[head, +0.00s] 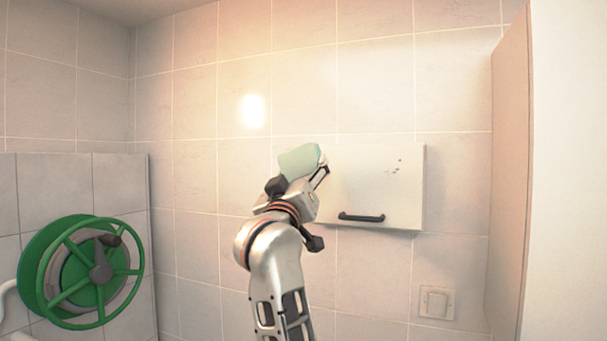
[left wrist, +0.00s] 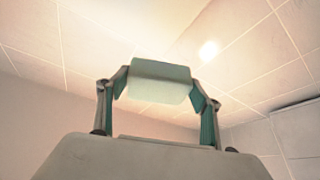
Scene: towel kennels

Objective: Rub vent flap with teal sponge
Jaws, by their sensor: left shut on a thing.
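The teal sponge (head: 298,160) is a pale blue-green block in the head view. My left gripper (head: 303,174) is shut on it and holds it up in front of the tiled wall. In the left wrist view the sponge (left wrist: 160,82) sits between the two fingers. The vent flap (head: 372,185) is a white square panel on the wall, with a dark handle (head: 361,217) low down and several small dark specks at its upper right. The gripper and sponge overlap the flap's left edge in the picture; I cannot tell whether they touch it. My right gripper is out of view.
A green hose reel (head: 82,271) is on the lower tiled wall at left. A white wall switch (head: 436,302) is below the flap at right. A tan panel edge (head: 509,170) stands out at the right. The wall above the flap is bare.

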